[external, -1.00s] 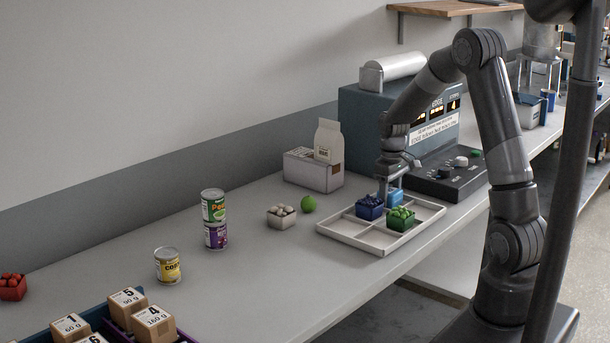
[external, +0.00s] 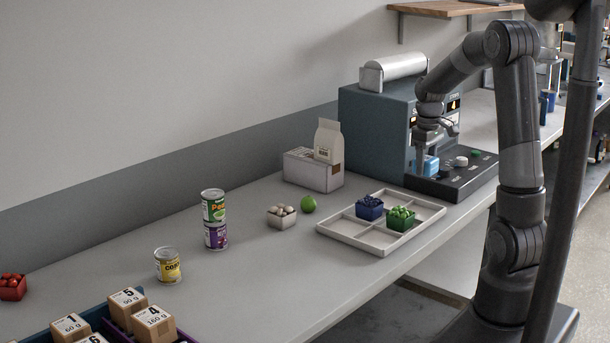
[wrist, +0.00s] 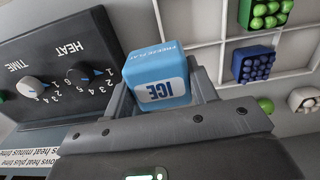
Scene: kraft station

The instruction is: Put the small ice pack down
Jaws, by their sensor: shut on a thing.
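The small ice pack (wrist: 160,72) is a light blue block with "ICE" on its label. My gripper (external: 424,168) is shut on the ice pack, which also shows in the external view (external: 430,166). It holds the pack in front of the blue-grey sealing machine (external: 375,125), by the left end of its dark control panel (external: 455,182). In the wrist view the pack sits between the fingers, beside the panel's HEAT and TIME knobs. I cannot tell whether it touches anything below.
A white divided tray (external: 352,240) holds a blue basket (external: 369,207) and a green basket (external: 400,218); its other compartments look empty. A lime (external: 308,204), a small basket of white pieces (external: 281,215) and stacked cans (external: 214,219) stand left on the counter.

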